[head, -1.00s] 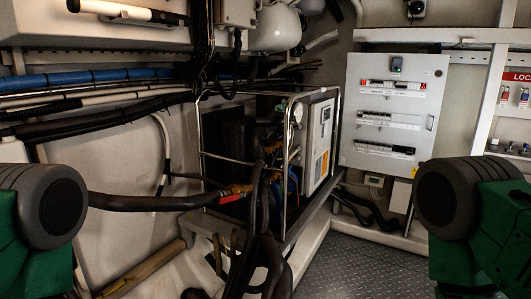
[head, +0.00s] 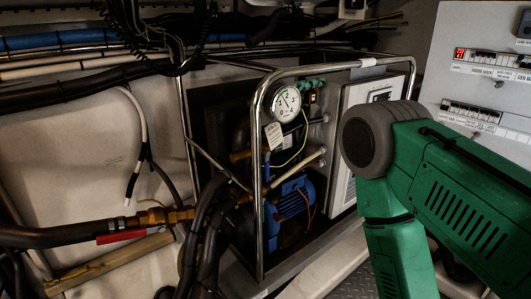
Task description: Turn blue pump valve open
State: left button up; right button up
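A blue pump (head: 291,203) sits inside the chiller frame (head: 258,150), low behind its chrome tube. A thin blue upright piece (head: 269,222) stands just left of the pump; I cannot tell whether it is the valve handle. A pale pipe (head: 300,172) runs above the pump. A brass fitting with a red lever (head: 120,236) is on the black hose at the left. My green right arm covers the area right of the frame, with its grey joint in front of the white panel. Neither gripper shows.
A round gauge (head: 286,104) is at the top of the frame. Thick black hoses (head: 205,235) hang in front of its left side. A white electrical cabinet (head: 480,70) is at the right. Some checkered floor (head: 352,285) shows at the bottom.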

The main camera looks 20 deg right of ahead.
aim_at(267, 154)
jog(key=i+l+u, duration=0.1)
jog(key=l+u, duration=0.2)
jog(key=l, duration=0.45)
jog(key=l+u, duration=0.25)
jog(key=l, duration=0.5)
jog(key=l+u, duration=0.3)
jog(key=l, duration=0.45)
jog(key=k+l+u, duration=0.1)
jog(key=l+u, duration=0.2)
jog(key=l, duration=0.45)
